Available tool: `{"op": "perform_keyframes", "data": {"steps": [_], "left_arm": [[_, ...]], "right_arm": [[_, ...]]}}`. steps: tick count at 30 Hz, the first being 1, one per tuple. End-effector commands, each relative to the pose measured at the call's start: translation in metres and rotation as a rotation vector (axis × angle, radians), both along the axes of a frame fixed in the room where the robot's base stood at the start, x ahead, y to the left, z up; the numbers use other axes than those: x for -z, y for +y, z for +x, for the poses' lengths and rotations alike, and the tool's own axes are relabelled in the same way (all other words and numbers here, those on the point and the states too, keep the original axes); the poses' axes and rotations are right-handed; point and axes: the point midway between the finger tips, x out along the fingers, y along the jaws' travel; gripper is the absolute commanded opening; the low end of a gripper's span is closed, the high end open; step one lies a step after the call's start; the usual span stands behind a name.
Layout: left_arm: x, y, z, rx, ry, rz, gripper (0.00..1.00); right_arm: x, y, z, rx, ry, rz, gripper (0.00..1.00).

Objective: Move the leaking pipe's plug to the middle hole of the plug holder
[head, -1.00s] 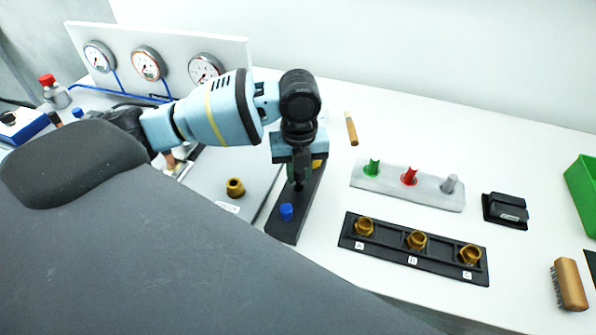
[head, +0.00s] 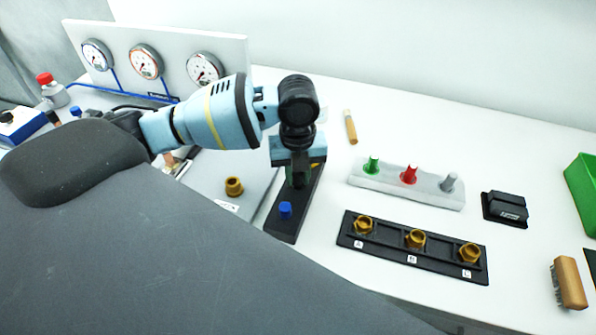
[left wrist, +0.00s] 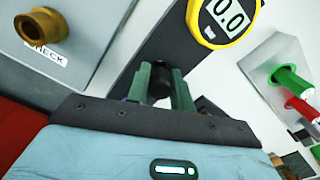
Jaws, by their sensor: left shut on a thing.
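My left gripper (head: 299,182) points down over a black bar (head: 283,228). In the left wrist view its green fingers (left wrist: 163,88) are shut on a black cylindrical piece (left wrist: 165,73); I cannot tell whether that piece is loose or part of the bar. A blue plug (head: 286,210) stands upright near the bar's front end. A pale rack (head: 430,198) carries a green plug (head: 373,165), a red plug (head: 409,175) in the middle and a grey plug (head: 448,182). A black tray (head: 390,245) in front holds three brass fittings labelled with letters. My right gripper is out of view.
A yellow-rimmed gauge (left wrist: 222,18) on the bar reads 0.0. A brass fitting (head: 234,186) stands on a grey plate left of the bar. Three dial gauges (head: 146,62) are at the back. A black box (head: 505,208), brush (head: 569,283) and green bin (head: 582,190) are at right.

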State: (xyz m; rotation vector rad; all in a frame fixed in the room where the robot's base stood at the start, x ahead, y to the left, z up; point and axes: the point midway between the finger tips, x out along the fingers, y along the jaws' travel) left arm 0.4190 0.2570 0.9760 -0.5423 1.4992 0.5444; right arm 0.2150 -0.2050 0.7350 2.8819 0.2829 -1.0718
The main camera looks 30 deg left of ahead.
Motion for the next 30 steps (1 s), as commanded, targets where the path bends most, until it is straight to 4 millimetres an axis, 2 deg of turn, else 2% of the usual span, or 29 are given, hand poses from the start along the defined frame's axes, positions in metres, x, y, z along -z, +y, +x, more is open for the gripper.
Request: {"op": "perform_keyframes", "data": {"steps": [10, 11, 16, 28, 30], "left_arm": [[0.0082, -0.0003, -0.0002, 0.000, 0.001, -0.001, 0.01], [0.0080, -0.0003, 0.0000, 0.000, 0.001, -0.001, 0.25], [0.0082, 0.0001, -0.0003, 0.000, 0.001, 0.000, 0.47], [0.0092, 0.0005, -0.0008, -0.001, 0.004, 0.002, 0.48], [0.0024, 0.0004, -0.0002, -0.001, 0.001, 0.002, 0.48]], "right_arm": [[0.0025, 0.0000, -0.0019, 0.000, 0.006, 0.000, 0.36], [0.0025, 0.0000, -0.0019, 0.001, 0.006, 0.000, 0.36], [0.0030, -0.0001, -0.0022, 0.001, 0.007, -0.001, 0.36], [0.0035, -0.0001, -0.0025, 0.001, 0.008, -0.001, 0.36], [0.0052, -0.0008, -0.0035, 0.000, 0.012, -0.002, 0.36]]}}
